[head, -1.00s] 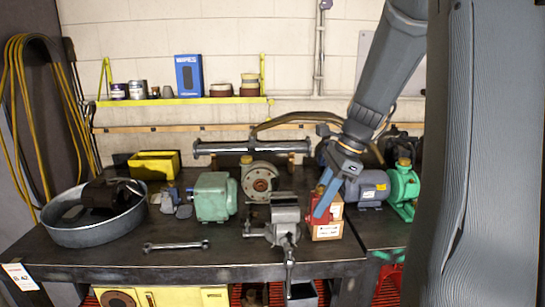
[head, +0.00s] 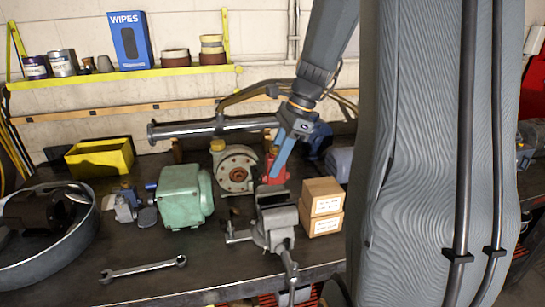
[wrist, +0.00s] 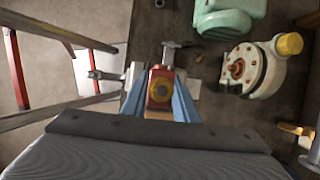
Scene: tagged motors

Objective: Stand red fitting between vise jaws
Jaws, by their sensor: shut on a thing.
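The red fitting (head: 279,172) is held by my gripper (head: 277,170), upright or nearly so, just above or behind the top of the grey vise (head: 274,222). In the wrist view, the blue fingers (wrist: 160,97) are on either side of the red fitting (wrist: 160,91), which has a dark round opening in a yellowish ring facing the camera. The vise (wrist: 131,76) shows partly behind the fitting and fingers. The gap between its jaws is hidden, and I cannot tell whether the fitting's lower end touches it.
Two stacked cardboard boxes (head: 322,207) stand right of the vise. A flanged cream pump (head: 237,170) and a green gearbox (head: 186,196) stand to its left. A wrench (head: 144,269) lies near the front edge.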

